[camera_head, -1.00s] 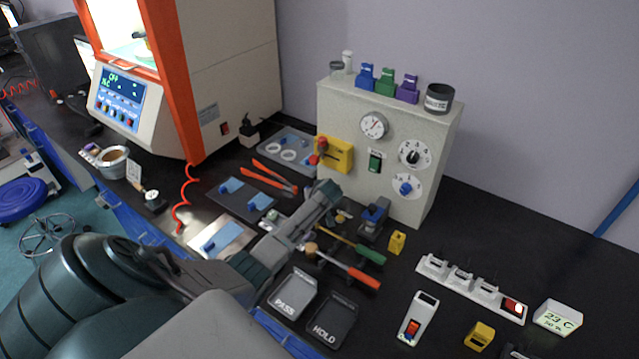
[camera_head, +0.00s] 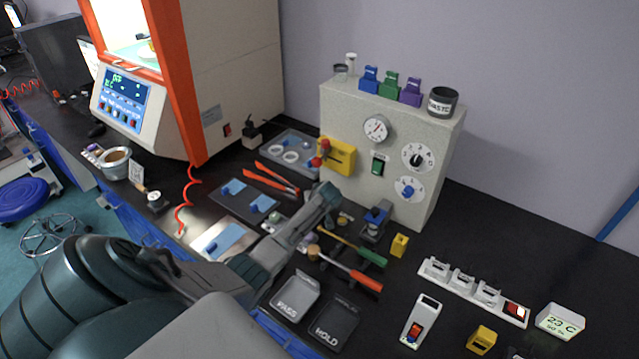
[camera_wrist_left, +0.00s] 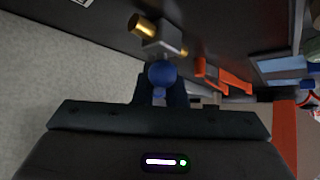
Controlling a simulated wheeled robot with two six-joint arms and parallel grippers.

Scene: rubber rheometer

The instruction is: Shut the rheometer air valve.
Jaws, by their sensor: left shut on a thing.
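The air valve (camera_wrist_left: 165,47), with a brass end, a steel body and a round blue knob (camera_wrist_left: 162,74), shows at the top middle of the left wrist view. In the head view my left gripper (camera_head: 328,192) reaches in from the lower left to the lower left corner of the beige control box (camera_head: 345,115). It hides the valve there. My right gripper is not in view.
A yellow block with a red handle (camera_head: 338,155) sits on the box. The rheometer (camera_head: 225,70) stands at the back left.

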